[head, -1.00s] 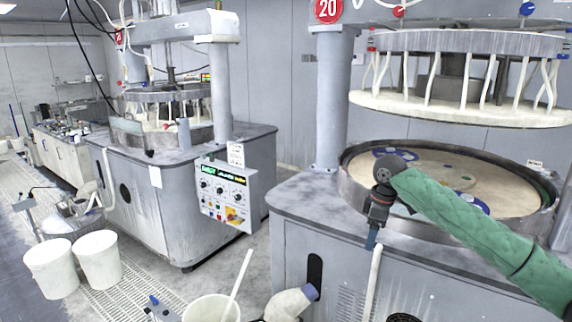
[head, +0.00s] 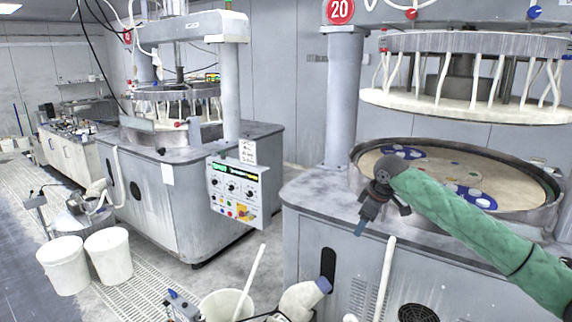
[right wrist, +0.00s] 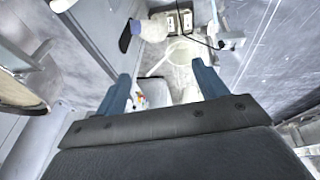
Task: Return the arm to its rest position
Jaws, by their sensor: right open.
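My right arm in its green sleeve reaches in from the right of the head view, across the front of the right polishing machine's round platen (head: 520,180). Its dark gripper (head: 361,228) hangs beyond the front edge of the machine top, pointing down. In the right wrist view the two blue fingers of this gripper (right wrist: 164,88) stand wide apart with nothing between them. My left arm and gripper are not in view.
The upper plate (head: 470,105) hangs over the platen, with blue carriers (head: 470,197) on it. A second machine (head: 150,200) and two buckets (head: 108,254) stand left.

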